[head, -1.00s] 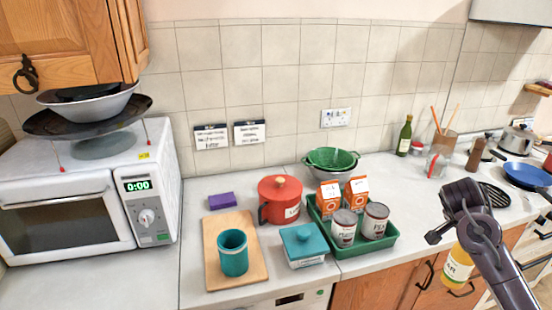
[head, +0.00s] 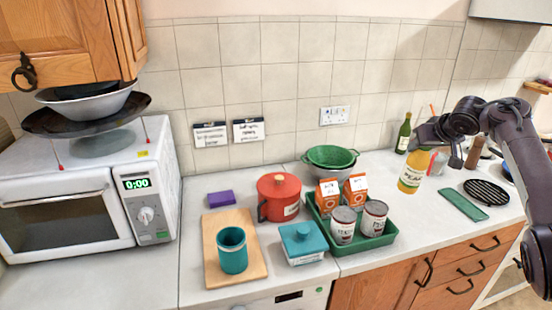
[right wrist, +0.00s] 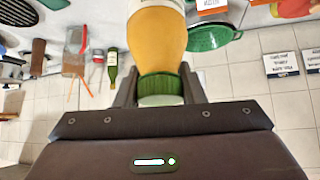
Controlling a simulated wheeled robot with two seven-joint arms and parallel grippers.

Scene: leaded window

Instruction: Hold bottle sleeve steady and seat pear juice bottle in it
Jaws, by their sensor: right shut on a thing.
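The pear juice bottle (head: 411,173), yellow with a pale label, is in my right gripper (head: 432,140) at the right of the head view. In the right wrist view the fingers close on the bottle's green-capped neck (right wrist: 160,85); its yellow body (right wrist: 157,40) extends away from the gripper. The bottle hangs nearly upright, and whether its base touches the counter I cannot tell. The bottle sleeve appears to be the teal cylinder (head: 232,252), open at the top, standing on a wooden board (head: 255,225) well to the left. My left gripper is not in view.
Between bottle and sleeve stand a green tray (head: 380,241) with cans and orange cartons, a teal lidded box (head: 303,243) and a red pot (head: 279,197). A green colander (head: 331,157) is behind. A purple sponge (head: 221,199) lies behind the board. The microwave (head: 85,195) stands left.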

